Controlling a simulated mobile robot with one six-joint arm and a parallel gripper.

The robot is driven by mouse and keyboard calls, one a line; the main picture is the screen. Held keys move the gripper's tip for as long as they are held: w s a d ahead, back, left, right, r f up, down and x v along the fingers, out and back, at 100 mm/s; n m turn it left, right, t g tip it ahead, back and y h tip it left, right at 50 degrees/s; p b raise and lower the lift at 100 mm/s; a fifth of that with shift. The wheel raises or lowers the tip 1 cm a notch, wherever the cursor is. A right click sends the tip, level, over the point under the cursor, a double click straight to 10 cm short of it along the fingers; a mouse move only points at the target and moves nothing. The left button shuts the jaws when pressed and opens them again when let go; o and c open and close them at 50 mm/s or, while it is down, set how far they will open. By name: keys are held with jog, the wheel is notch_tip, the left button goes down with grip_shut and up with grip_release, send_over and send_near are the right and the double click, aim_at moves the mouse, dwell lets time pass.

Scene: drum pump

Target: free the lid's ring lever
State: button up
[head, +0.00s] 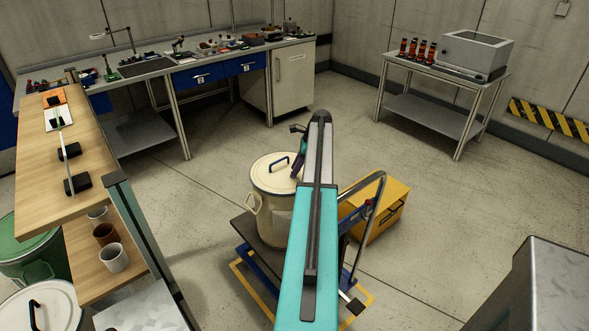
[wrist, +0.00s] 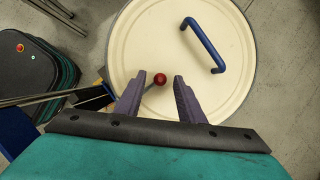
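A cream drum (head: 271,217) stands upright on a dark cart. Its cream lid (head: 267,181) has a blue handle (head: 279,163); the lid (wrist: 180,45) and handle (wrist: 204,45) also fill the upper wrist view. A lever with a red ball knob (wrist: 160,79) shows near the lid's lower edge. My gripper (wrist: 158,77) is open, with its two purple-grey fingers on either side of the knob and gaps between. Their height relative to the knob is unclear. In the head view my gripper (head: 297,170) is over the lid's right side, and my teal arm hides part of the drum.
The dark cart (head: 245,225) has a curved metal push handle (head: 381,210) right of my arm. A yellow box (head: 385,205) stands behind that handle. A wooden shelf unit (head: 60,150) with cups stands at left. Open floor lies between the cart and the back bench.

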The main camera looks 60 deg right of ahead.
jog(key=shift+w+f, duration=0.15)
jog(key=shift+f, duration=0.2)
grip_shut()
